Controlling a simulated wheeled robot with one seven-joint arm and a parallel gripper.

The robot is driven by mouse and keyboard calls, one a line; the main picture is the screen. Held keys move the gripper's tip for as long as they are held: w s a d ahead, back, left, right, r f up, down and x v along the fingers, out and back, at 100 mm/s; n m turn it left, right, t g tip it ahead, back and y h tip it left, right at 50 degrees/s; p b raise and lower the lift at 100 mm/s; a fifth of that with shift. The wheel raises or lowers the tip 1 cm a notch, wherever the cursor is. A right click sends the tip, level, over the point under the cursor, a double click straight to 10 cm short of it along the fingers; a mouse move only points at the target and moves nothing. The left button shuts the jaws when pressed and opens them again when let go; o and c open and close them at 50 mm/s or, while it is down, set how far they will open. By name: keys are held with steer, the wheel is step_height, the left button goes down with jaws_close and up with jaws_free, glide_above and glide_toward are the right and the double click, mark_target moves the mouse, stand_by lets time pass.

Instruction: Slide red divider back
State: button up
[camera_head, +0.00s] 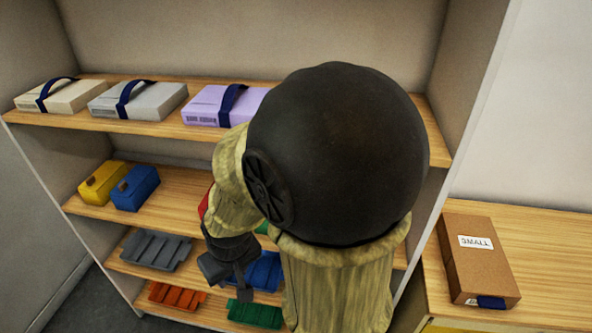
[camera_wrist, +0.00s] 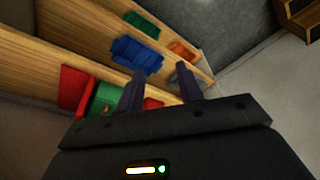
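In the wrist view a red upright piece (camera_wrist: 73,88) stands on a wooden shelf, beside a green block (camera_wrist: 106,97). A smaller red piece (camera_wrist: 152,103) shows past the green block, partly behind a finger. I cannot tell which red piece is the divider. In the head view only a red sliver (camera_head: 203,205) shows beside my arm, on the second shelf's level. In the head view my gripper (camera_head: 236,280) points down in front of the lower shelves; my arm hides much of the second shelf.
The top shelf (camera_head: 150,127) holds strapped boxes. Yellow (camera_head: 103,182) and blue (camera_head: 135,188) boxes stand at the second shelf's left. Grey (camera_head: 155,250), blue (camera_head: 265,272), orange (camera_head: 177,297) and green (camera_head: 255,314) trays lie lower. A brown carton (camera_head: 478,265) rests on the right table.

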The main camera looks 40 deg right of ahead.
steer(key=w+d+f+n+t+h+p, duration=0.2)
steer(key=w+d+f+n+h+p, duration=0.15)
steer(key=w+d+n+p, duration=0.6)
steer(key=d+r+n+t+h+p, duration=0.4)
steer(key=d+r+n+h+p, duration=0.2)
steer(key=d+n, duration=0.5)
steer(key=r+n+p, duration=0.1)
steer(key=r+n, duration=0.1)
steer(key=n, duration=0.3)
steer(key=shift+w+d+n+h, duration=0.25)
steer(key=shift+w+n+h, duration=0.05)
steer(key=shift+n+h, duration=0.05)
steer(key=shift+f+b, duration=0.2)
steer(key=shift+b, duration=0.25)
